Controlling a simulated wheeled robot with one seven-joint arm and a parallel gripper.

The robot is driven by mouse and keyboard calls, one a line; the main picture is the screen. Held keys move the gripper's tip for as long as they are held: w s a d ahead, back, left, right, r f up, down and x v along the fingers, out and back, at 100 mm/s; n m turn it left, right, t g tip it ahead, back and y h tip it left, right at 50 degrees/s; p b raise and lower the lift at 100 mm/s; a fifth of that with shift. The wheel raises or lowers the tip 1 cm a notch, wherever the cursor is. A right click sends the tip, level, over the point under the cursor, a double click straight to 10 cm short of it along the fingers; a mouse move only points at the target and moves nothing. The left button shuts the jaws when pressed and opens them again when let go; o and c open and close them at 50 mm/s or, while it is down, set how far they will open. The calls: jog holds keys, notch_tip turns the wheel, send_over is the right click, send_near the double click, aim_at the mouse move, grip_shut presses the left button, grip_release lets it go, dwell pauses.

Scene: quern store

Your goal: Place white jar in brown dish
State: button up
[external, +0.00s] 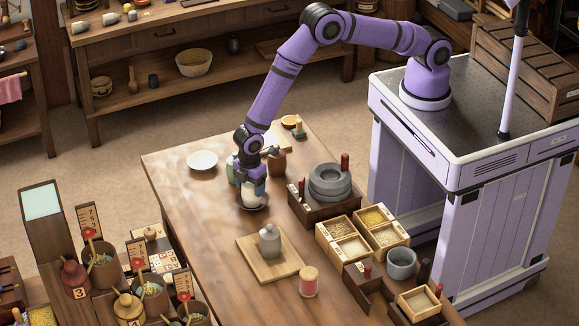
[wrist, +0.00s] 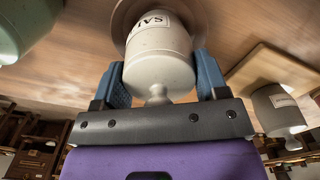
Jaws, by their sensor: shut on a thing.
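The white jar (wrist: 158,62), with a dark-lettered label and a knobbed lid, is between the two blue fingers of my gripper (wrist: 162,78) in the wrist view. In the external view my gripper (external: 251,183) points down at the table, shut on the white jar (external: 254,197). The brown dish (external: 243,206) is directly under the jar, and its rim shows around the jar's base in the wrist view (wrist: 121,22). The jar looks upright and within the rim. I cannot tell whether its base touches the dish.
A grey lidded jar (external: 270,243) stands on a wooden board (external: 255,263) in front. A green jar (external: 232,170) and a brown jug (external: 277,162) stand close to my gripper. A stone quern (external: 330,182) is to the right; a white plate (external: 202,160) is at left. The table's left front is clear.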

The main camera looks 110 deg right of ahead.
jog(key=shift+f, duration=0.15)
jog(key=o, duration=1.1)
jog(key=shift+o, duration=0.2)
notch_tip(320, 180, up, 13)
jog(key=shift+f, duration=0.1)
jog(key=s+d+r+m+t, duration=0.1)
jog(key=s+r, duration=0.5)
jog(key=r, duration=0.4)
jog(key=s+d+r+m+t, duration=0.1)
jog(key=s+r, duration=0.5)
jog(key=r, duration=0.5)
jog(key=s+d+r+m+t, duration=0.1)
jog(key=s+r, duration=0.6)
jog(key=r, duration=0.3)
jog(key=s+d+r+m+t, duration=0.1)
jog(key=s+r, duration=0.2)
jog(key=s, duration=1.1)
jog(key=s+d+r+m+t, duration=0.1)
jog(key=s+r+m, duration=0.1)
jog(key=s, duration=1.3)
jog(key=shift+r, duration=0.4)
